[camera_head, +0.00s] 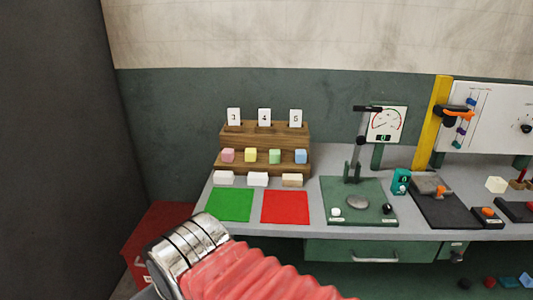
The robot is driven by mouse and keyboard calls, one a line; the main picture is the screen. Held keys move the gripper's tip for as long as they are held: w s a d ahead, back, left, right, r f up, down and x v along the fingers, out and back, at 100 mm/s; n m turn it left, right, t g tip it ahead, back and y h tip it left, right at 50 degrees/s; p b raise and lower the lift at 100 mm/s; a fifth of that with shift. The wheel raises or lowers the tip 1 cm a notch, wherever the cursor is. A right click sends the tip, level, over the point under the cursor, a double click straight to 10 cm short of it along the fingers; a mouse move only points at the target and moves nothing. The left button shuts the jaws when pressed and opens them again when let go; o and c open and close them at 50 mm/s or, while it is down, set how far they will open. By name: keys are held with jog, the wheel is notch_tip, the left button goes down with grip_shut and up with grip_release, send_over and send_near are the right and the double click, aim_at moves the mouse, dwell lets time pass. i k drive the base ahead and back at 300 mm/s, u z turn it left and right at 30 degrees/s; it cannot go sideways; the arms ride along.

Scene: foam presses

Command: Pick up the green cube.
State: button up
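The green cube (275,156) sits on the lower step of a wooden stepped rack (262,132) on the grey workbench. It stands in a row between a yellow cube (251,155) on its left and a blue cube (300,156) on its right. A pink cube (228,155) is at the row's left end. Part of my arm, with a red ribbed sleeve and a metal ring, shows at the bottom, in front of the bench. My gripper is not in view.
Cards numbered 3, 4 and 5 stand on the rack. Pale blocks (257,179) lie before it, then green (231,204) and red (286,206) mats. A press with a gauge (386,124) stands to the right. A red box (157,235) is below left.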

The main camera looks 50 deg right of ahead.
aim_at(274, 154)
jog(key=z, duration=0.35)
jog(key=i, duration=1.15)
jog(key=z, duration=0.5)
